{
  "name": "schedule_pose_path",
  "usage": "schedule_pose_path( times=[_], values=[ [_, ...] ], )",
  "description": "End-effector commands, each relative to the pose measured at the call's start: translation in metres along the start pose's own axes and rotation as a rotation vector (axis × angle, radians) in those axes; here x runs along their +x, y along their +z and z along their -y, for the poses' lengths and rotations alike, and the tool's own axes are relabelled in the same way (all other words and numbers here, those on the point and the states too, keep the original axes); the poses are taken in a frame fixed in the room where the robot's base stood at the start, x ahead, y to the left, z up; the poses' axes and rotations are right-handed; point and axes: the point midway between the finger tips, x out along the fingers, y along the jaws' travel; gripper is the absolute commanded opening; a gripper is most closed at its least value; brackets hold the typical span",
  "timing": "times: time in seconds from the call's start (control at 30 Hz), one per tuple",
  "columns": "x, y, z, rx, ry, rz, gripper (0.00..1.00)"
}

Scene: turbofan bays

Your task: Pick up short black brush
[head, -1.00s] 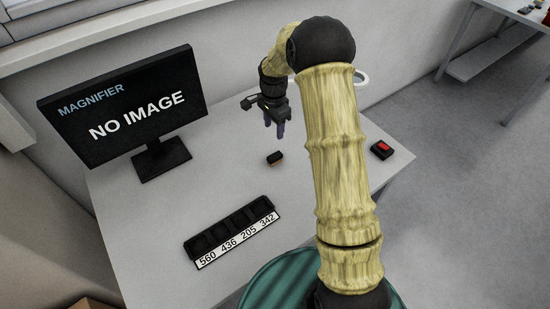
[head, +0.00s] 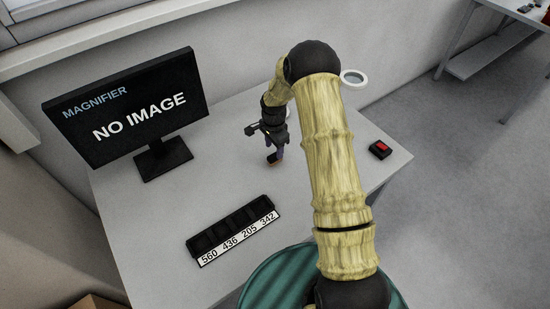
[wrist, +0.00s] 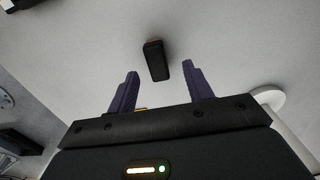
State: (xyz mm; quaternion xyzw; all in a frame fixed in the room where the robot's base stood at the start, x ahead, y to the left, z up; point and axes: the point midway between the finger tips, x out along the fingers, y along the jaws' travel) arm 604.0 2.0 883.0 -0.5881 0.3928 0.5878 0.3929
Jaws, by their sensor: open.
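The short black brush (wrist: 157,60) stands out against the pale tabletop in the wrist view, with a thin brown edge at its top. It appears just beyond and between my open fingertips, with a gap to each finger. My gripper (wrist: 160,70) is open with nothing held. In the head view my gripper (head: 272,154) points down over the table, and its fingers hide most of the brush. The brush's brown part (head: 274,164) shows just below the fingertips. I cannot tell the exact height between them.
A monitor (head: 130,105) stands at the left of the table (head: 140,215). A black compartment tray (head: 233,225) with a number strip lies at the front. A red-button box (head: 380,149) is at the right. A magnifier ring (head: 354,77) is behind my arm.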

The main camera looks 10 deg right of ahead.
Motion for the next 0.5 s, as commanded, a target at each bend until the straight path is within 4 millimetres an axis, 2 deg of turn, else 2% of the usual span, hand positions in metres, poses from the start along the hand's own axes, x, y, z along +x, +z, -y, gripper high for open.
schedule_pose_path(
  times=[0.4, 0.5],
  values=[
    [0.045, 0.0, -0.004, 0.001, 0.002, 0.002, 0.51],
    [0.05, 0.0, -0.004, 0.001, 0.0, 0.001, 0.51]
  ],
)
